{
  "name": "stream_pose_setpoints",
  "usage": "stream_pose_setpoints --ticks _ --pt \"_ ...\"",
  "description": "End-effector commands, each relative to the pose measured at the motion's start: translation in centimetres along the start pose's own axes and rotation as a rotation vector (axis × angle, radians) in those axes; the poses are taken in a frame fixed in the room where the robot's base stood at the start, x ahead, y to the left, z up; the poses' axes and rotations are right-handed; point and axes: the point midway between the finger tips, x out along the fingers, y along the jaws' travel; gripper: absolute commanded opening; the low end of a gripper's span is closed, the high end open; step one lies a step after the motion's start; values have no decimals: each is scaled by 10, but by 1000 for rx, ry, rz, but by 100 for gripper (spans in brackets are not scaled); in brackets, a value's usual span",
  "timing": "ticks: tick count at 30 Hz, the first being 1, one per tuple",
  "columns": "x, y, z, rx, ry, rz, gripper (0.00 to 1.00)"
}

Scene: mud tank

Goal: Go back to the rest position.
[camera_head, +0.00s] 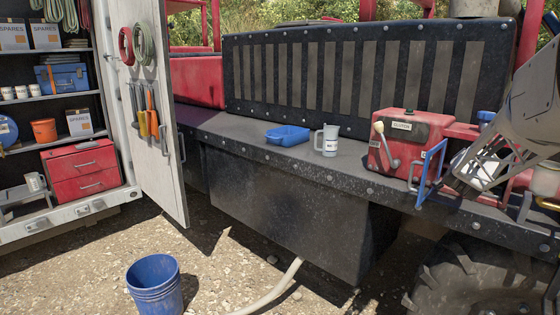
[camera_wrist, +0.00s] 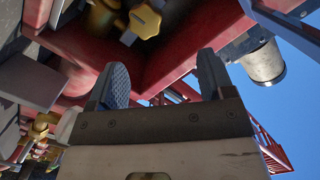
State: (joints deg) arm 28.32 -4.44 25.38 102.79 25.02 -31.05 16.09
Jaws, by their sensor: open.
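My gripper (camera_wrist: 162,76) shows in the wrist view with its two blue-grey fingers apart and nothing between them. Red metalwork lies beyond the fingertips, and I cannot tell how far off it is. In the head view a grey arm link of mine comes in from the right edge, in front of the right end of the dark deck (camera_head: 225,124). I cannot make out the fingers clearly in that view.
A red lever box (camera_head: 405,139), grey jug (camera_head: 329,143) and blue tray (camera_head: 287,135) stand on the deck. A blue bucket (camera_head: 155,287) stands on the ground. The wrist view shows a yellow knob (camera_wrist: 145,20) and metal cylinder (camera_wrist: 264,65).

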Motion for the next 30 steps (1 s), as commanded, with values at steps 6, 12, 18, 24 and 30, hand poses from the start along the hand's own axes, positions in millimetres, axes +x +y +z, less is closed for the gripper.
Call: stream_pose_setpoints --ticks 6,12,18,24,30 --pt "-52 -21 -5 -71 -120 -9 75" --pt "-109 -37 -1 -156 -254 -26 75" --pt "-184 -54 23 -259 -431 -64 75" --pt "-280 -66 68 -398 -662 -119 75" --pt "-379 -55 106 -553 -880 -156 75"
